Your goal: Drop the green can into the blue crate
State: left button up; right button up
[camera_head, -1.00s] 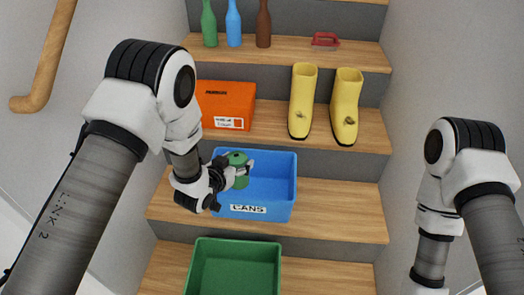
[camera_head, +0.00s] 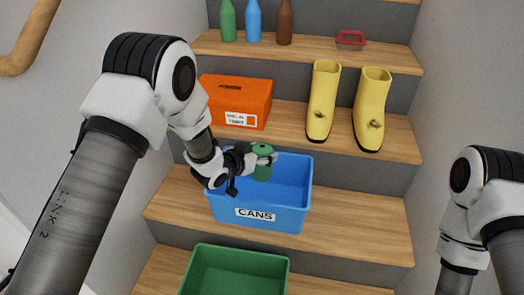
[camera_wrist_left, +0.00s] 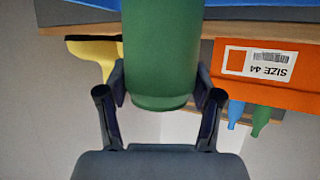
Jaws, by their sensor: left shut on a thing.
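The green can (camera_head: 263,170) is in the jaws of my left gripper (camera_head: 262,160), over the left part of the blue crate's opening. In the left wrist view the can (camera_wrist_left: 161,50) is upside down in the picture, with a finger on each side of it. The blue crate (camera_head: 225,213), labelled CANS, stands on a wooden stair step. I cannot tell whether the can's lower end is below the crate's rim. My right gripper is out of view; only part of the right arm shows.
A green crate (camera_head: 198,278) stands one step lower. An orange box (camera_head: 255,97) and yellow boots (camera_head: 323,105) stand one step higher, behind the blue crate. Bottles (camera_head: 254,22) and a red-handled brush (camera_head: 350,40) are higher up. A handrail (camera_head: 30,40) is at the left wall.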

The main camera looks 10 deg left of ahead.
pick_arm(q)
jog(key=o, duration=0.8)
jog(key=shift+o, duration=0.2)
jog(key=shift+s, duration=0.1)
jog(key=v, duration=1.1)
jog(key=shift+s+a, duration=0.15)
jog(key=shift+s, duration=0.2)
